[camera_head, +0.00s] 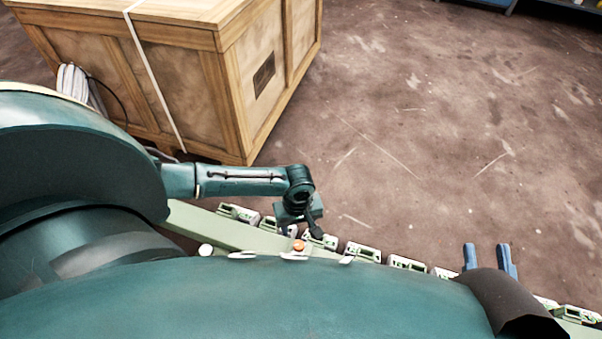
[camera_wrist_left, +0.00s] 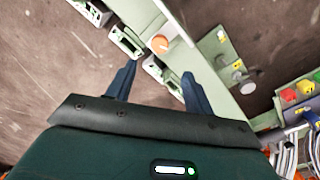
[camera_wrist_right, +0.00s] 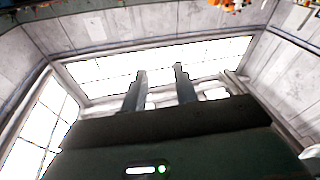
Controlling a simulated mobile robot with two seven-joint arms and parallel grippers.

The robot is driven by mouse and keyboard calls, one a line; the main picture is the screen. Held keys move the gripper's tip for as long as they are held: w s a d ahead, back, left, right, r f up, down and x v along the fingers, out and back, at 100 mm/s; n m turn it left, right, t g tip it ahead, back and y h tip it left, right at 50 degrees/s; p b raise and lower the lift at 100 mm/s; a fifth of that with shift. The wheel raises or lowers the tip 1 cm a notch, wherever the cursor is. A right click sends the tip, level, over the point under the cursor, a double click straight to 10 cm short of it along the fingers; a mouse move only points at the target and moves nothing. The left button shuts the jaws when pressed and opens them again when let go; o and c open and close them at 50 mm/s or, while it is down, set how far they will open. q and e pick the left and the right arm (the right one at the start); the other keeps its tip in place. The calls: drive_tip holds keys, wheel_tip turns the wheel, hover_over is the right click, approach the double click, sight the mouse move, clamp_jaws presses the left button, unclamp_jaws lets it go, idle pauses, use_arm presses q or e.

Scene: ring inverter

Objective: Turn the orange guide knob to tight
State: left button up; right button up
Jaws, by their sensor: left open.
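The orange guide knob (camera_head: 298,245) sits on the pale green rail (camera_head: 215,228) in the head view, partly bordered by my own body at the bottom. In the left wrist view the round orange knob (camera_wrist_left: 159,43) lies just beyond the gap between my fingertips. My left gripper (camera_head: 316,232) is beside the knob in the head view, to its right. The left wrist view shows the left gripper (camera_wrist_left: 159,72) open and empty, its fingers apart. My right gripper (camera_head: 490,247) is raised at the right, away from the knob, with its fingers apart and nothing between them.
Several green-and-white units (camera_head: 362,252) stand in a row along the rail. A large wooden crate (camera_head: 180,85) stands behind my left arm. A panel with coloured buttons (camera_wrist_left: 298,92) and cables is at the right of the left wrist view. The brown floor (camera_head: 440,130) is open.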

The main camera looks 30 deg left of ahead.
use_arm(q)
wheel_tip(320, 180, down, 10)
drive_tip(key=b, duration=0.5)
drive_tip(key=shift+d+f+b, duration=0.1)
drive_tip(key=shift+f+b, duration=0.2)
drive_tip(key=shift+f, duration=0.05)
use_arm(e)
drive_tip(key=shift+w+a+r+t+y, duration=0.35)
drive_tip(key=shift+r+t+y, duration=0.15)
drive_tip(key=shift+y, duration=0.4)
use_arm(q)
drive_tip(key=shift+c, duration=0.5)
drive_tip(key=c, duration=0.9)
drive_tip(key=shift+o, duration=0.2)
drive_tip(key=shift+r, duration=0.1)
use_arm(e)
drive_tip(key=shift+r, duration=0.2)
